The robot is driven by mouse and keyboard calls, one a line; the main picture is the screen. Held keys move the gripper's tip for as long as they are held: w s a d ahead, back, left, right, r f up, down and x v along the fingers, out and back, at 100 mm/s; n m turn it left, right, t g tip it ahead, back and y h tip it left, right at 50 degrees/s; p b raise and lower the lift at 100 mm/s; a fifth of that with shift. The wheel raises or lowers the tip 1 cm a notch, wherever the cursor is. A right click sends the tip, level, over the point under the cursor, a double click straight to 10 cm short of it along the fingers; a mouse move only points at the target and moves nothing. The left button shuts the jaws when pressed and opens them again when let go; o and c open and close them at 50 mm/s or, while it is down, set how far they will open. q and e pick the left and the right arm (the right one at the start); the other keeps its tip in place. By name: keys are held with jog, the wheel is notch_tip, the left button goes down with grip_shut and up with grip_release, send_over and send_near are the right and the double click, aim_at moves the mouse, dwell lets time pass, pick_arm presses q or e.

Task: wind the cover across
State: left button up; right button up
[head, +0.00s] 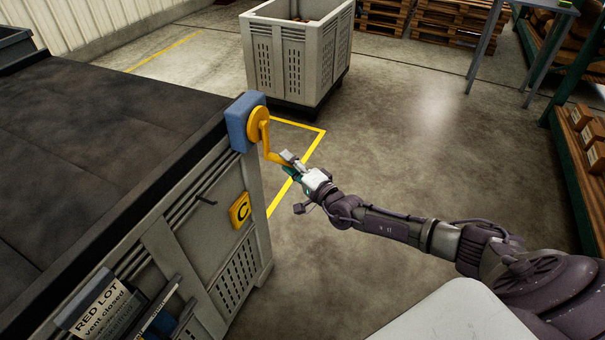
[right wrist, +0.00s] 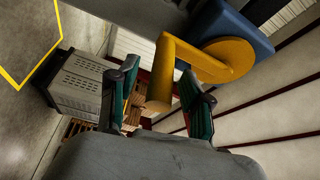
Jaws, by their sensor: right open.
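A dark cover (head: 90,125) lies over the top of the large grey box at the left of the head view. A blue housing (head: 241,122) sits at the box's top corner, with a yellow crank (head: 259,128) on its face. The crank's handle (right wrist: 160,80) shows in the right wrist view. My right gripper (head: 287,164) is at the crank's handle, open. In the right wrist view its two green-padded fingers (right wrist: 160,92) stand on either side of the handle, with gaps visible. My left gripper is out of view.
A grey crate (head: 290,60) stands behind on the floor. Pallets (head: 450,25) are at the back; a green rack (head: 570,170) is at the right. The floor between is clear.

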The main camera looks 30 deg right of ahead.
jog(key=v, duration=1.1)
